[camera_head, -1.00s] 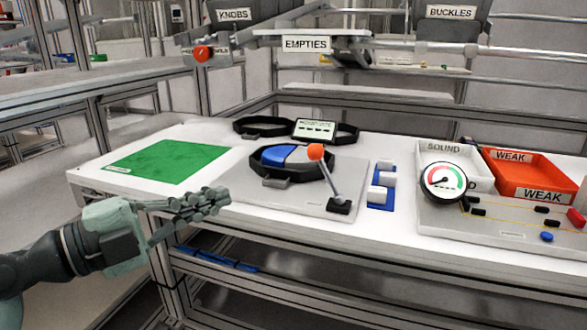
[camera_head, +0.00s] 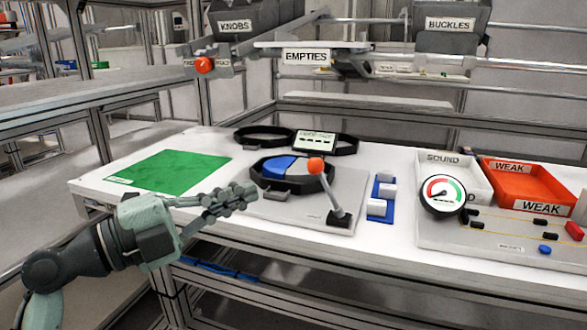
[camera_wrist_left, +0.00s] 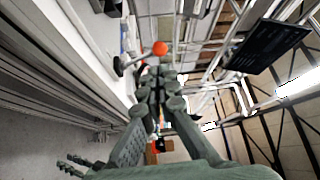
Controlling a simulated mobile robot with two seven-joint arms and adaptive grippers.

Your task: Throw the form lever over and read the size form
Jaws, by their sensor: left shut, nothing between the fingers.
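The form lever (camera_head: 327,187) has an orange ball knob and a metal rod rising from a black base on a grey plate (camera_head: 290,212). It leans up and to the left in the head view. Behind it sits the size form (camera_head: 292,173), a black ring around blue and light-grey segments. A small display (camera_head: 314,141) stands behind it; its text is too small to read. My left gripper (camera_head: 250,192) is shut and empty, left of the lever and apart from it. In the left wrist view the orange knob (camera_wrist_left: 160,48) shows beyond the fingertips. My right gripper is not in view.
A green mat (camera_head: 170,170) lies at the left of the white table. A blue holder with white blocks (camera_head: 380,198) stands right of the lever.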

